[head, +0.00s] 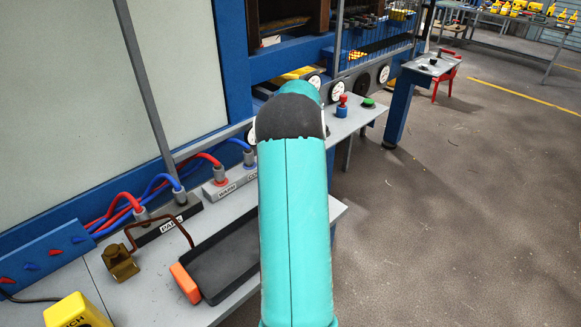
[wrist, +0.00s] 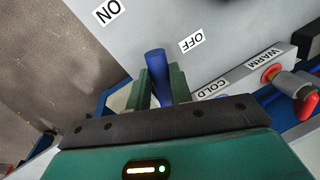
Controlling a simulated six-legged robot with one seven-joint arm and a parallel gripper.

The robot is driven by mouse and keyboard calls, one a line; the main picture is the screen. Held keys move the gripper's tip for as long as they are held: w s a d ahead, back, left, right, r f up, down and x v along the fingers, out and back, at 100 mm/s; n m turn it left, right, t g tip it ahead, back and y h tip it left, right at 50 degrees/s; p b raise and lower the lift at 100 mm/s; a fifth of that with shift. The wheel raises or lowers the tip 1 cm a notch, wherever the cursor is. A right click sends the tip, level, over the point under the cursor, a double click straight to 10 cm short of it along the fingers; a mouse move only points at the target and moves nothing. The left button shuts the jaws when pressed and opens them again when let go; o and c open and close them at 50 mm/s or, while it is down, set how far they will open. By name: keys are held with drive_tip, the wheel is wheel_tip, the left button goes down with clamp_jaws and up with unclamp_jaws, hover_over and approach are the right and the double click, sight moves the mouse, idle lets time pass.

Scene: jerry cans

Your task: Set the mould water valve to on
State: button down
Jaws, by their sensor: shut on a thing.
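The mould water valve's blue handle (wrist: 156,64) stands between my gripper's two green fingers in the wrist view. My gripper (wrist: 160,84) is shut on this handle. The OFF label (wrist: 192,40) is close to the right of the handle, and the ON label (wrist: 108,11) is farther away at the upper left. The handle is nearer to OFF than to ON. The handle's base is hidden behind my gripper. In the head view my teal arm hides the gripper and the valve.
A grey block labelled WARM (head: 228,188) and COLD carries hose couplings. A PARK block (head: 167,228) holds red and blue hoses. A black tray (head: 218,258) with an orange end, a brass piece (head: 120,263) and a yellow box (head: 75,311) are on the bench. Floor at right is open.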

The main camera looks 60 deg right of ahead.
drive_tip(key=shift+s+d+n+g, duration=0.2)
drive_tip(key=shift+d+n, duration=0.35)
drive_tip(key=shift+n, duration=0.35)
drive_tip(key=shift+s+d+n+g, duration=0.1)
drive_tip(key=shift+d+n+g, duration=0.1)
drive_tip(key=shift+d+n, duration=0.5)
drive_tip(key=shift+a, duration=0.15)
drive_tip(key=c, duration=1.3)
unclamp_jaws()
drive_tip(key=shift+o, duration=0.2)
drive_tip(key=shift+r, duration=0.1)
wheel_tip(320, 180, up, 13)
drive_tip(key=d, duration=0.2)
drive_tip(key=shift+s+d+r, duration=0.2)
drive_tip(key=shift+s+d, duration=0.05)
drive_tip(key=shift+s, duration=0.05)
